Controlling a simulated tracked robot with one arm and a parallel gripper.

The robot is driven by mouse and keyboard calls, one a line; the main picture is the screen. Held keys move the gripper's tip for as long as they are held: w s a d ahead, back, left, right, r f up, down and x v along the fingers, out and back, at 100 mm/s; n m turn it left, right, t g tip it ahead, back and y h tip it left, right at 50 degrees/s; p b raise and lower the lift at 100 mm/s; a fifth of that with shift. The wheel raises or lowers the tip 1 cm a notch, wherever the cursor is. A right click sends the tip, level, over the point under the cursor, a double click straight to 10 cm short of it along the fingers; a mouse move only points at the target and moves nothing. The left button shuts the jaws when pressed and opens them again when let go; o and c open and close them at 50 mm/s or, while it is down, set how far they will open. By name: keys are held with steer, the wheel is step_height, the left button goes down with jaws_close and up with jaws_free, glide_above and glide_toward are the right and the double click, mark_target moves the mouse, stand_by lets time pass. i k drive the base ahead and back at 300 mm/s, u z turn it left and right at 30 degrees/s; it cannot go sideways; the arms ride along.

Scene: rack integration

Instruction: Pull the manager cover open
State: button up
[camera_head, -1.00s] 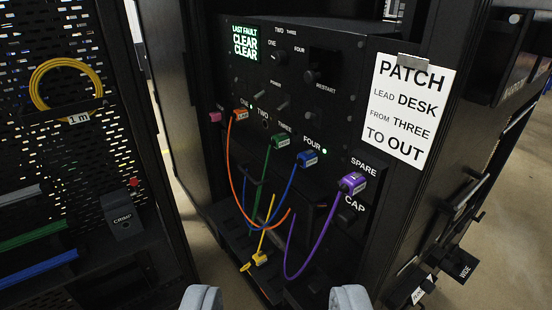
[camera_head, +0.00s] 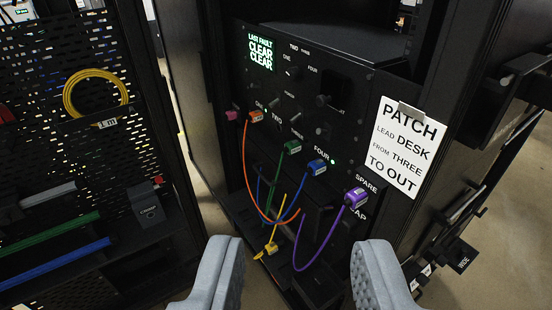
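My gripper (camera_head: 297,252) is open at the bottom of the view, with two grey fingers wide apart and nothing between them. Ahead stands a black rack panel (camera_head: 262,88) with knobs, labels and a lit screen. Orange (camera_head: 250,170), green, blue and purple leads (camera_head: 320,238) hang from its front and loop down. A yellow lead (camera_head: 271,247) hangs lower, in front of a dark ledge (camera_head: 240,212). The manager cover cannot be made out clearly among the dark parts under the panel. The leads hide some of that area. The fingers appear nearer than the leads, with no contact visible.
A white sign (camera_head: 402,150) about patching hangs at the panel's right. A perforated board (camera_head: 45,75) at left carries a coiled yellow lead (camera_head: 70,92). Shelf bars and a grey box (camera_head: 147,207) are below it. A dark rack post (camera_head: 185,110) stands between.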

mark_target(302, 202)
steer(key=k, duration=0.5)
steer(key=u, duration=0.4)
steer(key=i, duration=1.5)
steer(key=z, duration=0.4)
